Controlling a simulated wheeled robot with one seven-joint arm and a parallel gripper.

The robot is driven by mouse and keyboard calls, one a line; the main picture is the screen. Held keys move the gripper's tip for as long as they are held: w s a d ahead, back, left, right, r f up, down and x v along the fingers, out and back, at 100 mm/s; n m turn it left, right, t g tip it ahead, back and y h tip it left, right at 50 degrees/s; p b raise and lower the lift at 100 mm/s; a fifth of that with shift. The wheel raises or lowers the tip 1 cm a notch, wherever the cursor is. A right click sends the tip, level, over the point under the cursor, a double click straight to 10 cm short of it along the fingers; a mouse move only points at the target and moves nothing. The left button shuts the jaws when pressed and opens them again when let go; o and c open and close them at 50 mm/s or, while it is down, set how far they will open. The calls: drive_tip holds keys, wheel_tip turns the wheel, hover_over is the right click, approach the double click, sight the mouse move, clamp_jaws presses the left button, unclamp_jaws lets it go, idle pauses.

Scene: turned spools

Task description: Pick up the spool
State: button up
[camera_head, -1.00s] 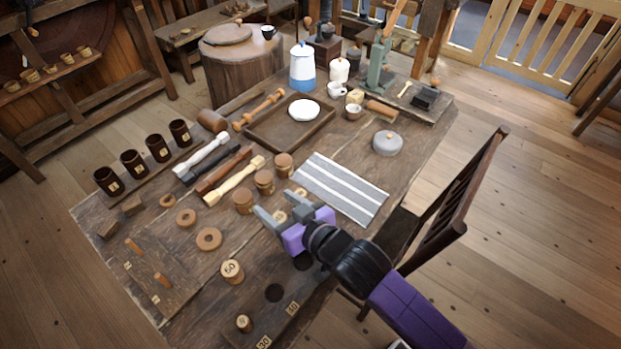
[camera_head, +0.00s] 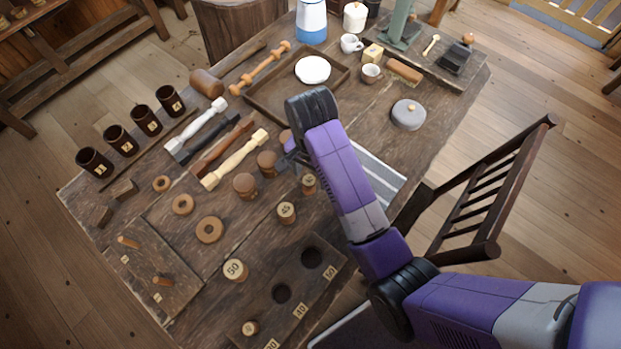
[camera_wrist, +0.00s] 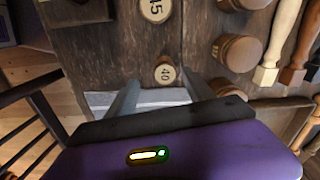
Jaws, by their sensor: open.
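Several pale-topped wooden spools with number labels stand on the table. Spool 40 (camera_head: 309,184) and spool 45 (camera_head: 287,212) are right of centre, spool 50 (camera_head: 235,270) is nearer the front, and a small spool (camera_head: 250,327) is at the front board. My gripper (camera_wrist: 163,92) is open and empty. In the wrist view, spool 40 (camera_wrist: 165,72) lies just beyond the gap between the fingertips, and spool 45 (camera_wrist: 155,10) is farther up. In the head view, my arm partly hides the gripper, beside brown round pots.
Brown pots (camera_head: 245,185) stand close left of my gripper; one also shows in the wrist view (camera_wrist: 240,52). A board with dark round holes (camera_head: 299,302) lies at the front. A striped cloth (camera_head: 379,176) is under my arm. A chair (camera_head: 490,200) stands at the right.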

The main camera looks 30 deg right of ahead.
sight(309, 181)
drive_tip(key=shift+w+a+f+p, duration=0.1)
drive_tip(key=shift+w+f+p, duration=0.15)
drive_tip(key=shift+f, duration=1.55)
drive_tip(key=shift+w+a+f+p, duration=0.1)
drive_tip(key=shift+f+p, duration=0.1)
drive_tip(key=shift+f, duration=1.55)
clamp_jaws()
drive_tip(key=shift+r, duration=0.1)
